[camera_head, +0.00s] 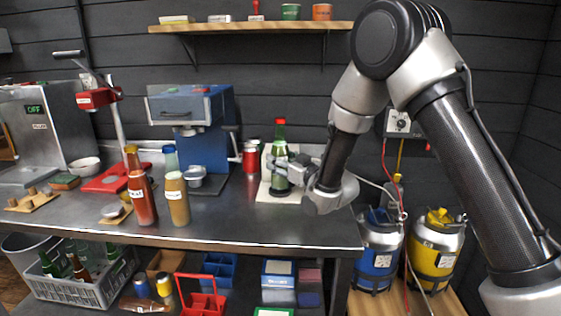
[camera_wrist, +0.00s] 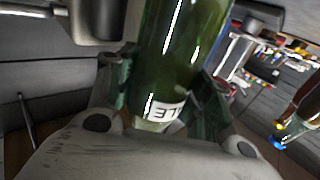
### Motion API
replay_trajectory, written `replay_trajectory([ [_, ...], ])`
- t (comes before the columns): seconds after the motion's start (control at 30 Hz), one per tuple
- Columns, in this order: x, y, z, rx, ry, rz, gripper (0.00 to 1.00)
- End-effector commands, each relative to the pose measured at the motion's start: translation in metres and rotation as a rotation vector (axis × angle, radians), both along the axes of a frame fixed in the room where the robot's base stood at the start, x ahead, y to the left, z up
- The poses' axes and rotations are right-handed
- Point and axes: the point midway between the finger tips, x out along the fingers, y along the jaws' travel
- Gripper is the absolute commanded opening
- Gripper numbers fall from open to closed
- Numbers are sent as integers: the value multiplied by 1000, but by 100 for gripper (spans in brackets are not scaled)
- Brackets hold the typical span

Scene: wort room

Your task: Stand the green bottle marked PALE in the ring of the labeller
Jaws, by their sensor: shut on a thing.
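The green bottle (camera_head: 280,151) has a red cap and stands upright at the back right of the bench. My gripper (camera_head: 285,170) reaches in from the right and is shut around its body. In the wrist view the green glass (camera_wrist: 182,45) sits between the two fingers (camera_wrist: 163,95). Below the bottle is a pale board (camera_head: 265,192) with a dark part under the bottle's base. I take this to be the labeller. I cannot tell whether the bottle is inside a ring or just above it.
A red can (camera_head: 250,158) stands close left of the board. A blue machine (camera_head: 203,130) is further left. A brown bottle (camera_head: 142,195) and a tan bottle (camera_head: 177,200) stand at the front. The bench (camera_head: 270,228) is clear in front of the board. A shelf (camera_head: 250,27) runs above.

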Motion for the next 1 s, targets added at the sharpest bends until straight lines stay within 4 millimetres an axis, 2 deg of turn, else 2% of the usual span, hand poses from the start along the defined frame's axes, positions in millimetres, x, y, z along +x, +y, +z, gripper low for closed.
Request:
replay_trajectory([
  [1.0,0,0,-11,2,-2,0,8],
])
